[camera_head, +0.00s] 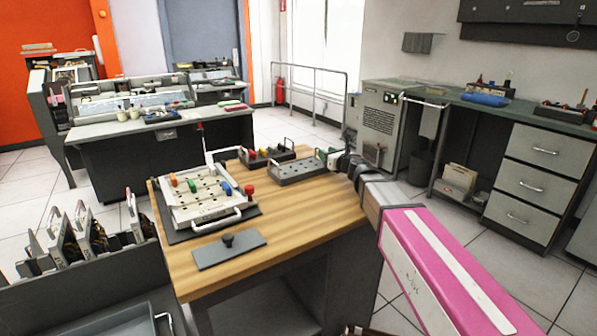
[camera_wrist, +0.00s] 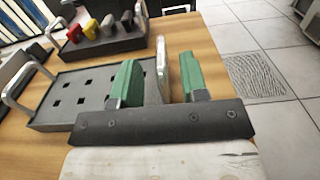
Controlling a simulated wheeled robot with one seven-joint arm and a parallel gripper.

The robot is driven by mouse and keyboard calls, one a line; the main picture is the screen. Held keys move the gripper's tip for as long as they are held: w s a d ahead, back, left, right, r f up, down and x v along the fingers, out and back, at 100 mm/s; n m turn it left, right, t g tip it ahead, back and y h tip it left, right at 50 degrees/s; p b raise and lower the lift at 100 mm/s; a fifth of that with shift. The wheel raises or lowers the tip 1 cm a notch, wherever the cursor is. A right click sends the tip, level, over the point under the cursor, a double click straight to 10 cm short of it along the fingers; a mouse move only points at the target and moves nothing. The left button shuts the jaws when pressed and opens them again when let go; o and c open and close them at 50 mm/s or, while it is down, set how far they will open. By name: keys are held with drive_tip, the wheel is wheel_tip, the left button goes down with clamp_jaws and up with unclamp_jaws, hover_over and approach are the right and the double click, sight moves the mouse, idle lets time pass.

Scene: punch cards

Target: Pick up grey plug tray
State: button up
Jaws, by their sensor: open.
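The grey plug tray (camera_head: 298,172) lies on the wooden table, with a light loop handle at each end. In the wrist view the tray (camera_wrist: 92,77) shows empty square holes. My gripper (camera_wrist: 158,72) has green fingers, which stand apart. The tray's near-end handle (camera_wrist: 163,62) shows between the two fingers, with a gap to the right finger; contact with the left finger is unclear. In the head view my gripper (camera_head: 329,157) is at the tray's right end, partly hidden by my wrist.
A dark tray with red, yellow and grey plugs (camera_wrist: 107,42) stands close behind the grey tray. A white pegboard (camera_head: 200,197) with coloured plugs and a flat grey plate with a knob (camera_head: 229,252) lie on the wooden table (camera_head: 312,215). The table's front right is clear.

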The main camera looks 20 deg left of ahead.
drive_tip(key=shift+x, duration=1.2)
drive_tip(key=shift+d, duration=0.1)
clamp_jaws()
